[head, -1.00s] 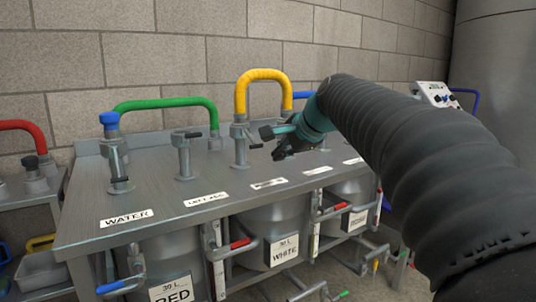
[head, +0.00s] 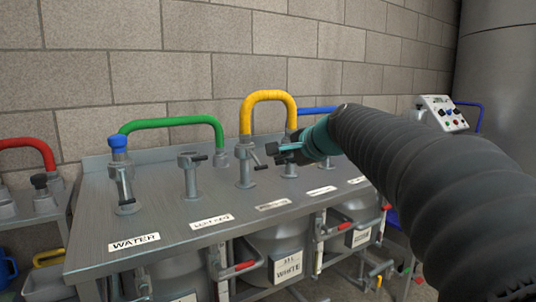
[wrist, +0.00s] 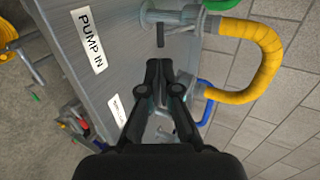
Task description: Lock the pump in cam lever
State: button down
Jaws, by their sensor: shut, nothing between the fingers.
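The pump in coupling (head: 245,166) is a grey upright fitting under the left end of the yellow hose. The "PUMP IN" label (wrist: 91,41) is on the bench top in the wrist view. There the dark lever (wrist: 160,36) points toward my fingertips, with a small visible gap. My gripper (head: 274,153) is shut and empty, just right of the lever. It also shows in the wrist view (wrist: 160,65). The dark fingers partly hide the coupling behind them in the head view.
Other couplings stand along the steel bench (head: 150,205): the left keg one (head: 191,178) and the water one (head: 124,180). The yellow hose (head: 268,95) and green hose (head: 172,122) arch behind.

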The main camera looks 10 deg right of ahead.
aim_at(263, 167)
jog(key=x, duration=0.8)
jog(key=shift+w, duration=0.2)
jog(key=shift+f, duration=0.15)
